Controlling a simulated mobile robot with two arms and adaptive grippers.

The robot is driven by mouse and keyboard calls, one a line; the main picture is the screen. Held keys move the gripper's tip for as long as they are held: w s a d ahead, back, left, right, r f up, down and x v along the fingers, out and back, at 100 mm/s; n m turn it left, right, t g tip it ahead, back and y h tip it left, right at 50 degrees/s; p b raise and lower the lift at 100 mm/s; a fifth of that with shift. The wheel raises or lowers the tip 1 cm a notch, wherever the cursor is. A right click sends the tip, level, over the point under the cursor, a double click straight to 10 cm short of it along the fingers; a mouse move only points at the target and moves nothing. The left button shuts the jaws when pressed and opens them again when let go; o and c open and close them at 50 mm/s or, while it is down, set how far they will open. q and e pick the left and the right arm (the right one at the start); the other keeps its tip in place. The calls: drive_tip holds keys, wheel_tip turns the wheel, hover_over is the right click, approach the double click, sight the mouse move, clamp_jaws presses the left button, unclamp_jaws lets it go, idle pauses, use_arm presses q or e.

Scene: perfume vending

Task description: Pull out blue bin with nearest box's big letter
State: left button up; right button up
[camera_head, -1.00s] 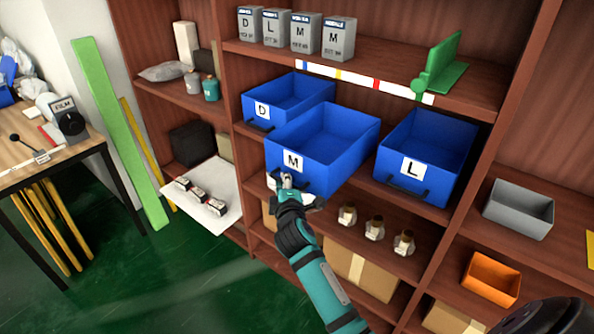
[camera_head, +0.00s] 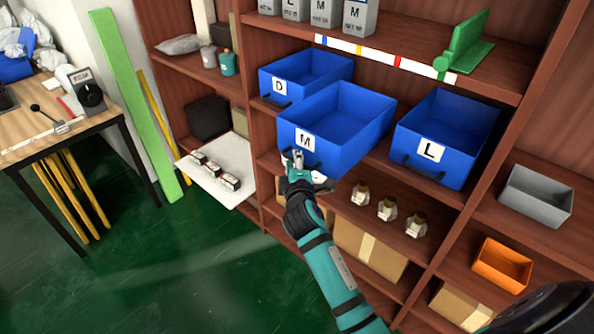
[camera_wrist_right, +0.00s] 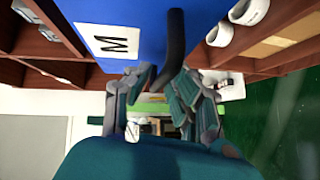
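The blue bin marked M (camera_head: 345,120) sticks out of the shelf past its neighbours, the blue bin marked D (camera_head: 300,75) and the blue bin marked L (camera_head: 450,130). My right gripper (camera_head: 297,160) is at the M bin's front, just under its label. In the right wrist view, the bin's black handle (camera_wrist_right: 176,45) runs down between the fingers (camera_wrist_right: 163,85), which look closed around it. Grey boxes with big letters stand on the top shelf; the nearest, rightmost box (camera_head: 359,15) shows M. My left gripper is not in view.
Several small bottles (camera_head: 387,209) stand on the shelf below the bins. A grey bin (camera_head: 536,195) and an orange bin (camera_head: 502,263) are at right. A white board (camera_head: 222,165) juts out at left. Green floor (camera_head: 150,270) is open in front.

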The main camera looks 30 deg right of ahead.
drive_tip(key=v, duration=1.1)
drive_tip(key=shift+s, duration=0.25)
drive_tip(key=shift+a+r, duration=0.1)
drive_tip(key=s+a+f+m+g+y, duration=0.1)
drive_tip(key=s+a+f+g+y, duration=0.15)
drive_tip(key=f, duration=0.95)
drive_tip(key=s+a+f+g+y+p, duration=0.1)
drive_tip(key=s+a+f+g, duration=0.15)
drive_tip(key=f, duration=0.85)
drive_tip(key=s+a+f+m+g+y, duration=0.15)
drive_tip(key=s+f, duration=0.25)
drive_tip(key=f, duration=0.8)
drive_tip(key=s+d+f+m+g+y, duration=0.15)
drive_tip(key=s+f+g, duration=0.25)
drive_tip(key=s+f, duration=0.95)
drive_tip(key=s+d+f+m+g, duration=0.2)
drive_tip(key=s+f, duration=0.1)
drive_tip(key=s, duration=0.8)
drive_tip(key=s+d+f+m+g, duration=0.1)
drive_tip(key=s+d+f+m, duration=0.1)
drive_tip(key=s, duration=0.9)
wheel_tip(320, 180, down, 3)
drive_tip(key=shift+d+r+m+g+p, duration=0.2)
drive_tip(key=shift+m+g+p, duration=0.2)
drive_tip(key=shift+m, duration=0.3)
